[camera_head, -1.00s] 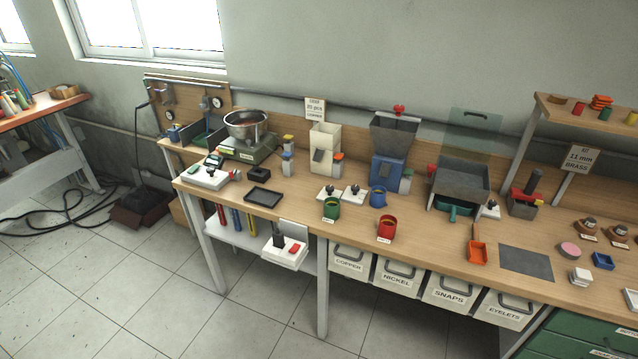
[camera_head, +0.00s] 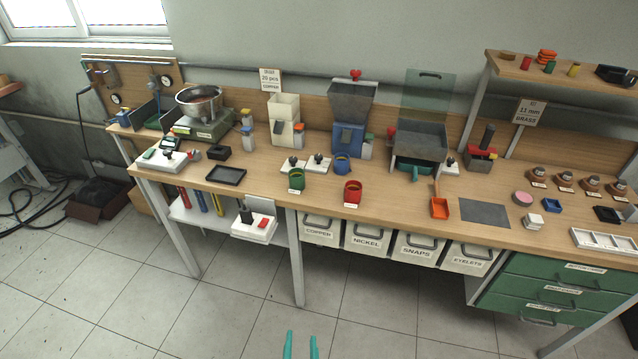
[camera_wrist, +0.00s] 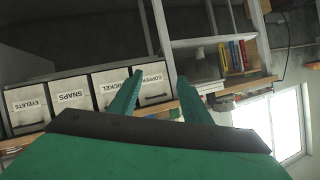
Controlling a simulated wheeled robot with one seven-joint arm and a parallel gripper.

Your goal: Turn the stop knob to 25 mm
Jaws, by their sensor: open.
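No knob with a readable millimetre scale can be made out. A white device (camera_head: 160,160) at the bench's left front has a small grey and red part (camera_head: 194,154) at its right end; I cannot tell whether this is the stop knob. A grey and red press-like tool (camera_head: 481,157) with a dark upright handle stands at the back right. My gripper (camera_head: 300,338) has teal fingers and shows at the bottom of the head view, in front of the bench. In the wrist view my gripper (camera_wrist: 158,75) is open, with nothing between its fingers.
The wooden bench (camera_head: 330,205) holds hoppers, cups and trays. Labelled bins (camera_head: 367,238) hang under its front edge, beside green drawers (camera_head: 550,290). A low shelf (camera_head: 215,222) carries a white box with a black post (camera_head: 254,226). The tiled floor (camera_head: 230,315) in front is clear.

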